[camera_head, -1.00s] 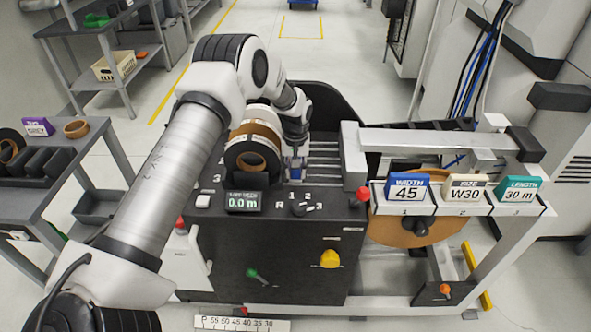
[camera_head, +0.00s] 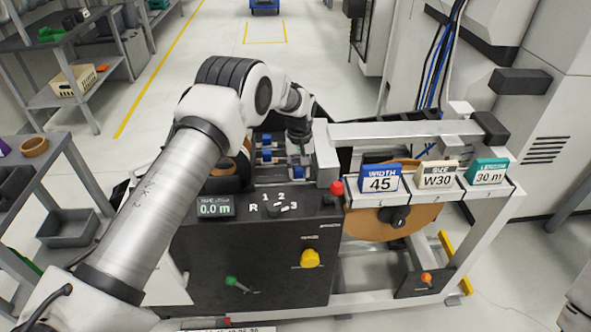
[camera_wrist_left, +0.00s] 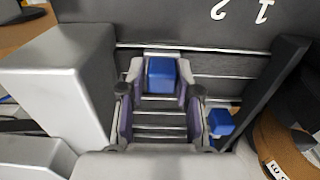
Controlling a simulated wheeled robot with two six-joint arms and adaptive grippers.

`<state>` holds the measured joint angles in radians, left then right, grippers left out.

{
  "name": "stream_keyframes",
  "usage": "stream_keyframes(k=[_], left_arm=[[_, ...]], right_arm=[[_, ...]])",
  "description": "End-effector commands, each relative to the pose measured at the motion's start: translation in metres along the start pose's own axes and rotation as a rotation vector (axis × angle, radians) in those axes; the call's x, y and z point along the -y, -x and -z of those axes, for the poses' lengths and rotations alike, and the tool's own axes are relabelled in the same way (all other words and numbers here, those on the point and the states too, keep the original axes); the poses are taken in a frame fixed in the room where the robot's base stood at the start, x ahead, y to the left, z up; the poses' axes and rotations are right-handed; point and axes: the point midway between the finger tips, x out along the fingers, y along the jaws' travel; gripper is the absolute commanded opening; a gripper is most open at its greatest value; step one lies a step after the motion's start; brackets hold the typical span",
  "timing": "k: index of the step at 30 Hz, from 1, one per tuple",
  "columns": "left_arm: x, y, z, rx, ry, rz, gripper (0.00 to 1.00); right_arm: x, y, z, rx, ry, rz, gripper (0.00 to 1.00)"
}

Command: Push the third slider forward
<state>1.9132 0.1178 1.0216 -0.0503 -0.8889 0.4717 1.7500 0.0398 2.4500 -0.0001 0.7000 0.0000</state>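The slider rails (camera_head: 274,176) lie in the top of the black machine. Blue slider blocks show at the far left (camera_head: 266,140), just nearer (camera_head: 267,157), and at the right near the front panel (camera_head: 298,172). My left gripper (camera_head: 299,148) points down over that right block. In the left wrist view the open fingers (camera_wrist_left: 160,100) stand either side of a blue block (camera_wrist_left: 161,76), close to it; whether they touch cannot be told. Another blue block (camera_wrist_left: 221,122) sits outside the right finger. My right gripper is not in view.
A grey-white housing (camera_head: 326,158) stands close to the right of the gripper. A brown tape roll (camera_head: 246,160) sits left of the rails, partly behind my arm. A red knob (camera_head: 337,188) and the WIDTH, SIZE and LENGTH signs (camera_head: 381,178) are to the right.

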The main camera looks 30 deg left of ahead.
Motion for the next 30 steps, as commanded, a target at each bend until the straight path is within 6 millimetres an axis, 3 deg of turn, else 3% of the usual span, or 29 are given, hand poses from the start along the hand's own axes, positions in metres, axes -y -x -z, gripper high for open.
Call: stream_keyframes(k=[19,23,30], left_arm=[[0.000,0.005,0.000,-0.001,-0.001,0.000,0.40],[-0.001,0.027,0.001,-0.002,-0.001,-0.001,0.40],[-0.001,0.088,0.001,-0.003,-0.001,-0.002,0.40]], right_arm=[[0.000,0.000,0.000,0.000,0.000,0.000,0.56],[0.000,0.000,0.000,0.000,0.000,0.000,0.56],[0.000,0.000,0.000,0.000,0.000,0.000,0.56]])
